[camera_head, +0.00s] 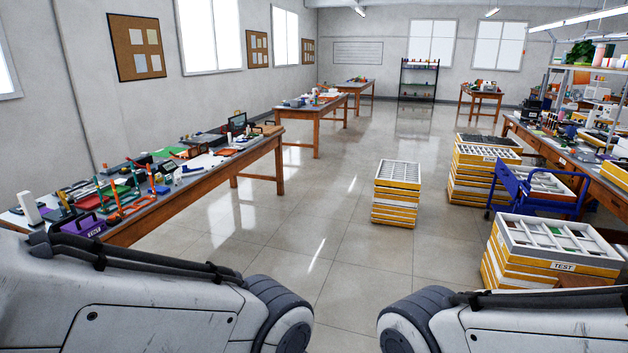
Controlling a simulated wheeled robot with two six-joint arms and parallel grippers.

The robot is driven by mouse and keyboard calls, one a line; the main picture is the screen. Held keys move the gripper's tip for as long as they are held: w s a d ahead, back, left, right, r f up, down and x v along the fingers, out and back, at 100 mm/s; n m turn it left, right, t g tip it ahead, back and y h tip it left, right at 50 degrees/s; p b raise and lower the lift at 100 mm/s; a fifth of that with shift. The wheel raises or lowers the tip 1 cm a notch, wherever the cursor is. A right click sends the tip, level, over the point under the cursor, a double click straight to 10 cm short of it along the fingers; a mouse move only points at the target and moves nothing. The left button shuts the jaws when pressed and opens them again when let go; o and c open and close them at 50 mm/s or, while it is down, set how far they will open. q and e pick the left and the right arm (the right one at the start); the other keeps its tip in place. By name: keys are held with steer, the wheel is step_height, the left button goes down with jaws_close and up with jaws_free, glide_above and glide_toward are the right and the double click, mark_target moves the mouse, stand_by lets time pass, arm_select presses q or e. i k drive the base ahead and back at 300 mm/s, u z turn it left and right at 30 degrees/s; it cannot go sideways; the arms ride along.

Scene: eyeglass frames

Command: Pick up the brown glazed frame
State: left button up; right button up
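I cannot pick out a brown glazed frame anywhere in the head view; the small items on the tables and in the trays are too small to tell. Both of my arms show only as white and grey links along the bottom edge, one on each side. Neither of my grippers is in view, so their state and anything in them is hidden.
A cluttered long table (150,209) runs along the left wall. A tray stack (396,207) stands mid-floor. More tray stacks (541,268) and a blue cart (572,208) stand at right, before a cluttered workbench (590,180). Open floor (345,220) lies between the left table and tray stack.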

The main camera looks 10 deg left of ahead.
mark_target(194, 152)
steer(key=z, duration=0.15)
steer(key=i, duration=5.8)
steer(key=u, duration=0.6)
steer(key=i, duration=1.05)
steer(key=u, duration=1.55)
steer(key=i, duration=0.9)
steer(key=u, duration=1.4)
steer(key=i, duration=0.8)
steer(key=u, duration=0.25)
